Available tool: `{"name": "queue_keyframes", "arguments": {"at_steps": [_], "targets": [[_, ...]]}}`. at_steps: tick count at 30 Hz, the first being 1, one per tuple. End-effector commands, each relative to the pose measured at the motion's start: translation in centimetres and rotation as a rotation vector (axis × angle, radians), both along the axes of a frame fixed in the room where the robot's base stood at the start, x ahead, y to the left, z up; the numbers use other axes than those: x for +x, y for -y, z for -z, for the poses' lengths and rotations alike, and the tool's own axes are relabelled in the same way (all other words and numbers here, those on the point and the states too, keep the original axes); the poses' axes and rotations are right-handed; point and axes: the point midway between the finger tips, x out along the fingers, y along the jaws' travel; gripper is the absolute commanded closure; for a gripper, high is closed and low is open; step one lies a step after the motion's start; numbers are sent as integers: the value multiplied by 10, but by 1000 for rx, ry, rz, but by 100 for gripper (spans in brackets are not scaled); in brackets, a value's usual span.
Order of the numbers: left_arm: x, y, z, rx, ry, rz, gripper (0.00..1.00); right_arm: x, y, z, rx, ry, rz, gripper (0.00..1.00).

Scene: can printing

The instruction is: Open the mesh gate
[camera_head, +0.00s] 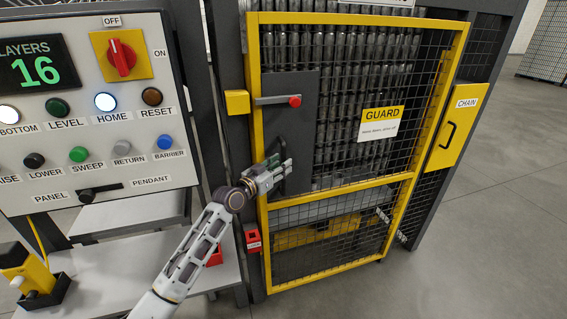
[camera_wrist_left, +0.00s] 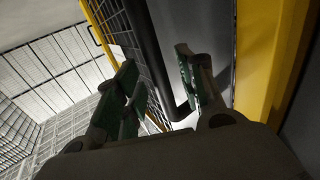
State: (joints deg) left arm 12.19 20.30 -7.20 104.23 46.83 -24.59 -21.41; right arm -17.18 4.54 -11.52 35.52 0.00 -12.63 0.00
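The mesh gate (camera_head: 411,190) has a yellow frame and black mesh and looks shut; I cannot tell if it is slightly ajar. A dark plate on its left side carries a grey latch bar (camera_head: 275,100) with a red knob, lying level. A yellow block (camera_head: 237,102) sits on the post left of the bar. Lower on the plate is a dark upright handle (camera_head: 282,150), also in the left wrist view (camera_wrist_left: 150,45). My left gripper (camera_head: 282,170) is at the handle, fingers apart on either side of it (camera_wrist_left: 160,88). Contact is unclear. My right gripper is out of view.
A control panel (camera_head: 75,190) with buttons and a red switch stands at left, above a pale shelf (camera_head: 120,265). A red box (camera_head: 253,240) hangs low on the gate post. A yellow chain cover (camera_head: 462,125) is at right. The floor (camera_head: 480,230) at right is clear.

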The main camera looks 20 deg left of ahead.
Motion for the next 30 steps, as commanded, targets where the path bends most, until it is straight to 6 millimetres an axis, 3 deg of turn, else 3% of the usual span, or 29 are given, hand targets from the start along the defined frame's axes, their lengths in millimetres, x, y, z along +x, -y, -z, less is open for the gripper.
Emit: {"name": "queue_keyframes", "arguments": {"at_steps": [9, 20, 30], "targets": [[18, 8, -1, 0, 0, 1, 61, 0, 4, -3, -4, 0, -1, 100], [19, 8, 0, 0, 0, 1, 61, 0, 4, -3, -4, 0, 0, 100], [19, 8, 0, 0, -1, 1, 100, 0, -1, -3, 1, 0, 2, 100]]}}
